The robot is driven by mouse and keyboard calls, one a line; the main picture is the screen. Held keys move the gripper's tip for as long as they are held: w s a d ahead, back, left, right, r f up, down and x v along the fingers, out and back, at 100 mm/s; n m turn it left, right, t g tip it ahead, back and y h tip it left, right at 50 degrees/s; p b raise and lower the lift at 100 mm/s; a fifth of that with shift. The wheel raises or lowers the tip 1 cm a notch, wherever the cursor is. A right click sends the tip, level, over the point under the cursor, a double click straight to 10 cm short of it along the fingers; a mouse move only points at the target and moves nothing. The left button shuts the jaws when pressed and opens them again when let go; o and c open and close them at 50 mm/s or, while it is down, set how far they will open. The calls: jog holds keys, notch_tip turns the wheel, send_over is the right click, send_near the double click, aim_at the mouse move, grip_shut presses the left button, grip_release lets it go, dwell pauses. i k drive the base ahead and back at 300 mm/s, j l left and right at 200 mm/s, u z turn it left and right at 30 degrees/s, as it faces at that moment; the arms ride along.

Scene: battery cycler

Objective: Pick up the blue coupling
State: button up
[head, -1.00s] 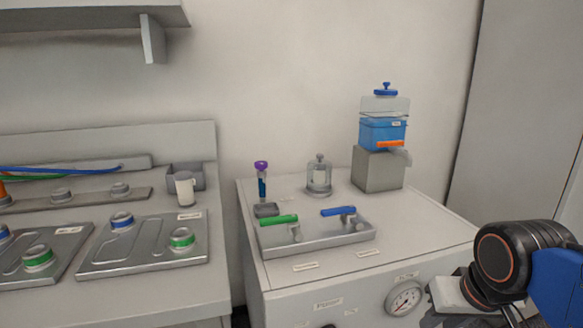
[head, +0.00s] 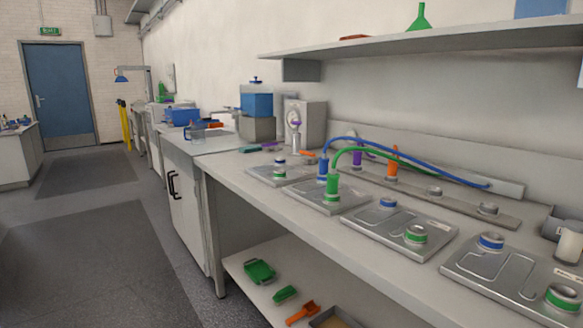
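A blue coupling (head: 322,169) stands upright at the end of a blue hose (head: 400,155), over a metal plate (head: 312,193) on the bench. A green coupling (head: 333,184) on a green hose stands just in front of it. The foot of the blue coupling is small, so I cannot tell how it is seated. Blue-ringed ports show on the nearer plates, one in the middle (head: 388,204) and one at the right (head: 491,241). My gripper is not in view.
An orange piece (head: 393,163) and a purple piece (head: 357,158) stand on a rail behind the plates. A shelf (head: 430,45) overhangs the bench. A lower shelf (head: 290,290) holds green and orange items. The floor (head: 100,245) at the left is clear.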

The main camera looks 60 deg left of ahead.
aim_at(323, 162)
jog(key=u, duration=1.9)
jog(key=i+j, duration=0.15)
jog(key=j, duration=0.2)
jog(key=i+j+z, duration=0.15)
jog(key=j, duration=0.2)
jog(key=i+j, duration=0.2)
jog(key=j, duration=0.15)
jog(key=z, duration=0.05)
